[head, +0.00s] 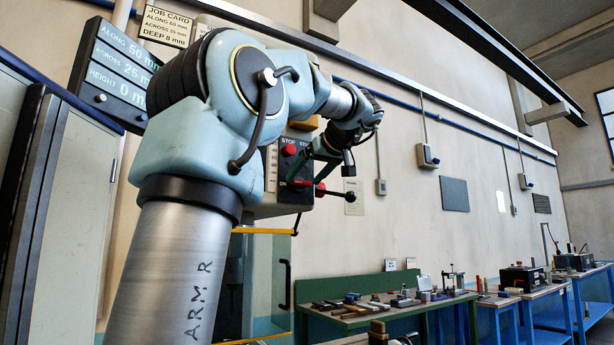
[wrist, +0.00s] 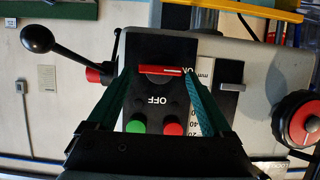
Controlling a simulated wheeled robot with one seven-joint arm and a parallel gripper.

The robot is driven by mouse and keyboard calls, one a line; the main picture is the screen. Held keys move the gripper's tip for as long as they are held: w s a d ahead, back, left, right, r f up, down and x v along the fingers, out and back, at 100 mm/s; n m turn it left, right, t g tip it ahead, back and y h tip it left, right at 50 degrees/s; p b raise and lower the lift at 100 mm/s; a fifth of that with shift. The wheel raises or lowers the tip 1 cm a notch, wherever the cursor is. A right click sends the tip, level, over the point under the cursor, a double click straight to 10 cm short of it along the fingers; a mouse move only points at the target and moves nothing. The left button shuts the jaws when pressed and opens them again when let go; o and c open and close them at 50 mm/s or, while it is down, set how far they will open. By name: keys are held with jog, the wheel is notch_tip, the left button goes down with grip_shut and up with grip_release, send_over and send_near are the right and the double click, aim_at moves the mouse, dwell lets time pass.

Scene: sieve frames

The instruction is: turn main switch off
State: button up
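The main switch is a red bar handle (wrist: 163,69) on a dark plate of the machine's panel. In the wrist view the bar lies crosswise. A pale mark is on its right half, toward the ON lettering at the right; OFF is printed below. My gripper (wrist: 161,73) is open, with one green finger on each side of the bar's ends. Whether the fingertips touch the bar I cannot tell. In the head view my gripper (head: 302,168) is at the panel, partly covering the switch.
A green button (wrist: 136,127) and a red button (wrist: 173,129) sit below the switch. A black ball-ended lever (wrist: 38,40) sticks out at left, and a red-and-black knob (wrist: 298,120) at right. A red stop button (head: 289,150) shows in the head view. A green workbench (head: 390,306) stands behind.

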jog(key=c, duration=1.1)
jog(key=shift+d+r, duration=0.1)
jog(key=m+y+p, duration=0.1)
jog(key=m+y, duration=0.1)
jog(key=m, duration=0.1)
jog(key=d+m+g+y+p, duration=0.1)
jog(key=m, duration=0.2)
jog(key=f+m+y+p, duration=0.1)
jog(key=m+y, duration=0.1)
jog(key=m, duration=0.1)
jog(key=shift+w+d+f+y+p, duration=0.1)
jog(key=shift+w+d+y+p, duration=0.05)
jog(key=shift+w+y+p, duration=0.2)
jog(key=shift+f+m+y+b, duration=0.2)
jog(key=shift+m+y, duration=0.25)
jog(key=shift+m, duration=0.65)
jog(key=shift+f+m+y+b, duration=0.15)
jog(key=shift+m+y, duration=0.25)
jog(key=shift+m, duration=0.7)
jog(key=o, duration=1.4)
